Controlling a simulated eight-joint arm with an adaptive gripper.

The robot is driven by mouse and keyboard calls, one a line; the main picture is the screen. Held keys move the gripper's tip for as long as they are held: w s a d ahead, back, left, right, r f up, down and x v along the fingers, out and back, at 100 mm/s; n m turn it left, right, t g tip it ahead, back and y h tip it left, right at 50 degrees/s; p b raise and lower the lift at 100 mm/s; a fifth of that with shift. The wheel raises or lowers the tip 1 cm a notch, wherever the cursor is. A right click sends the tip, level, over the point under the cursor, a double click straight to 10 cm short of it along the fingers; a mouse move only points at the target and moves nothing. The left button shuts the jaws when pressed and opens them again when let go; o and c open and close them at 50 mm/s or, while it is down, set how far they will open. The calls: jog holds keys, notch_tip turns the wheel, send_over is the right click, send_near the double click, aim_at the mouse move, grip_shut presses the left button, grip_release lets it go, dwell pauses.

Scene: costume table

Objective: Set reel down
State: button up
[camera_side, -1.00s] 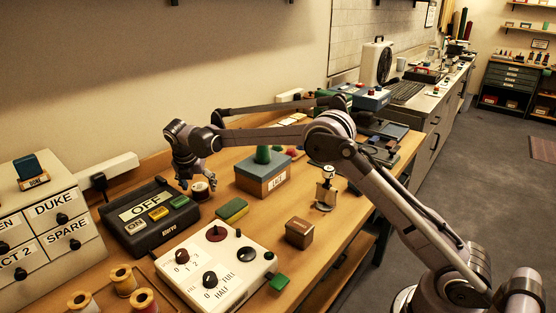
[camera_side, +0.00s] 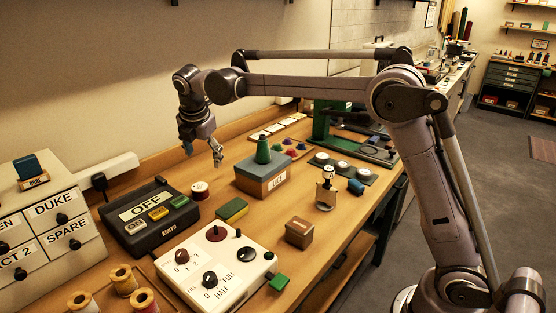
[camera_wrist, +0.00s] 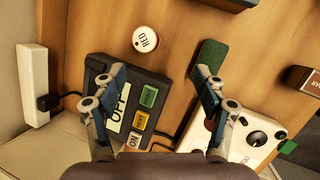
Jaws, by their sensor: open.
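The reel (camera_side: 200,190) stands upright on the wooden table, just right of the black OFF box. It has a pale top and a dark red side. In the wrist view its round top (camera_wrist: 146,39) reads RED and lies ahead of the fingers, touching neither. My gripper (camera_side: 203,156) is open and empty, raised above the table over the reel's area. Its two fingers (camera_wrist: 161,80) are spread wide in the wrist view.
The black OFF box (camera_side: 150,217) with coloured buttons is left of the reel. A green-topped sponge-like block (camera_side: 232,210), a blue-topped box (camera_side: 263,177) with a green cone and a white dial panel (camera_side: 222,270) stand nearby. Several thread spools (camera_side: 123,279) are at front left.

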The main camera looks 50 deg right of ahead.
jog(key=s+d+m+t+y, duration=0.25)
jog(key=s+m, duration=1.25)
jog(key=s, duration=0.8)
jog(key=s+f+m+t, duration=0.1)
jog(key=s+f+m, duration=0.4)
jog(key=s+m, duration=0.1)
jog(key=shift+s+d+f, duration=0.35)
jog(key=shift+s+f, duration=0.05)
jog(key=shift+s, duration=0.35)
